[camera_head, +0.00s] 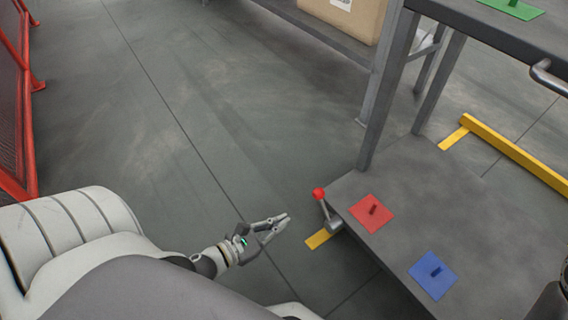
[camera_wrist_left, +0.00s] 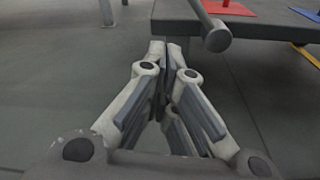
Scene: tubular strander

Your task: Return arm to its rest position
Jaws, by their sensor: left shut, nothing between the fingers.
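My left gripper (camera_head: 284,222) is in the lower middle of the head view, at the end of my left arm. It is shut and empty, over the grey floor just left of a low grey platform (camera_head: 395,165). In the left wrist view my left gripper (camera_wrist_left: 165,48) has its fingertips together with nothing between them. A lever with a red knob (camera_head: 319,194) stands at the platform's near left corner, right of the fingertips and apart from them in the head view. The lever's grey end (camera_wrist_left: 217,38) shows in the wrist view. My right gripper is not in view.
A red plate (camera_head: 364,207) and a blue plate (camera_head: 428,264) lie on the platform. A table with a green plate (camera_head: 525,10) stands at upper right. A cardboard box (camera_head: 350,12) sits on a shelf behind. A red fence (camera_head: 22,110) is at left. Floor between is clear.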

